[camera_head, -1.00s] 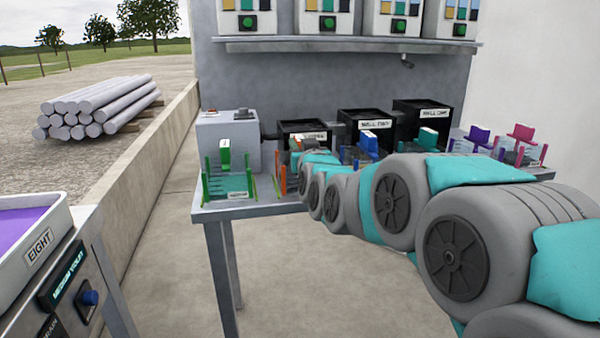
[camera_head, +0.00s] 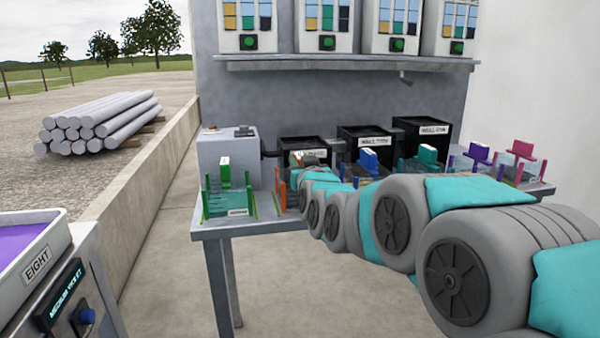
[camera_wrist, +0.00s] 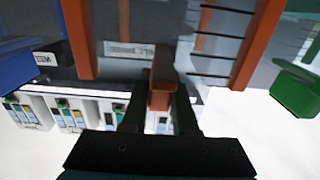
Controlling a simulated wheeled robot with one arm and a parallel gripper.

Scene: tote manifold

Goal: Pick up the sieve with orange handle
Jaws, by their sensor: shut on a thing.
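The sieve's orange handle (camera_wrist: 160,92) is between the black fingers of my gripper (camera_wrist: 160,80) in the wrist view, and the fingers are shut on it. Orange rack posts (camera_wrist: 78,40) stand on either side of the handle, apart from the fingers. Thin dark bars show near the right post; I cannot tell the sieve's mesh from the rack. In the head view, an orange post (camera_head: 281,195) shows left of my arm's end. My arm hides the gripper and most of this sieve there.
Racks with a green-handled sieve (camera_head: 225,173), a blue one (camera_head: 368,160), a teal one (camera_head: 428,156) and others line the table (camera_head: 215,232). Black bins (camera_head: 303,146) stand behind. A grey box (camera_head: 228,150) is at the back left. Dispensers sit on a shelf (camera_head: 345,64) above.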

